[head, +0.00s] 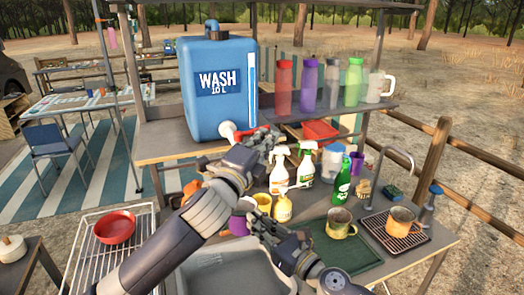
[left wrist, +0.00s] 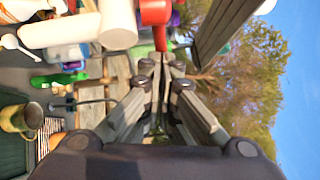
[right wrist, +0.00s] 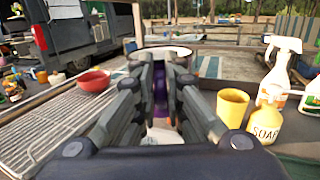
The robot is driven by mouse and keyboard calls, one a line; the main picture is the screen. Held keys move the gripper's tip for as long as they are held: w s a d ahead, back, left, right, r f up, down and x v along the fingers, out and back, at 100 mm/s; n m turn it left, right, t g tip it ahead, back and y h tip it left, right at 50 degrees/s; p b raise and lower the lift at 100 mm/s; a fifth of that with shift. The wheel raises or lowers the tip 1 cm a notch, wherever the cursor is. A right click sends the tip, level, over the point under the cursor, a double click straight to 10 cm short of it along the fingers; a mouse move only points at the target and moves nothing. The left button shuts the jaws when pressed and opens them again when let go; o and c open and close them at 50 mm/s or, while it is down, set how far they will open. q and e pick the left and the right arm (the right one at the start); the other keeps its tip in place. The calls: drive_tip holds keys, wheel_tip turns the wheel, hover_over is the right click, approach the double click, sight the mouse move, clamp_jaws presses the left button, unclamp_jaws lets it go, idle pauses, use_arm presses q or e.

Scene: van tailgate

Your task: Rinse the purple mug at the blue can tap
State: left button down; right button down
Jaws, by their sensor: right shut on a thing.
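The blue can (head: 205,95) marked WASH stands on the shelf. Its white tap with a red part (head: 238,134) is low on its front; the left wrist view shows the white body (left wrist: 118,25) and red part (left wrist: 156,14) close up. My left gripper (head: 268,140) is at the tap, its fingertips (left wrist: 162,62) together just by the red part; contact is unclear. My right gripper (head: 256,220) is shut on the purple mug (head: 239,223), below the tap. In the right wrist view, the fingers (right wrist: 160,58) largely hide the mug (right wrist: 160,90). No water stream is visible.
A grey basin (head: 205,260) lies below. Spray bottles (head: 304,168), a yellow soap bottle (head: 283,208) and a green bottle (head: 343,182) crowd the right. A green mat (head: 345,250) holds a mug. A red bowl (head: 115,228) sits on the left rack.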

drive_tip(key=shift+w, duration=0.25)
drive_tip(key=shift+s, duration=0.1)
use_arm(q)
drive_tip(key=s+d+v, duration=0.1)
drive_tip(key=d+v, duration=0.1)
drive_tip(key=v, duration=1)
drive_tip(key=shift+s+d+f, duration=0.2)
drive_tip(key=shift+s, duration=0.35)
use_arm(e)
drive_tip(key=shift+s, duration=0.15)
drive_tip(key=shift+s, duration=0.25)
drive_tip(key=shift+s+p, duration=0.5)
drive_tip(key=shift+s, duration=0.55)
use_arm(q)
drive_tip(key=shift+r+p, duration=0.55)
drive_tip(key=shift+r, duration=0.5)
use_arm(e)
drive_tip(key=shift+s, duration=2.65)
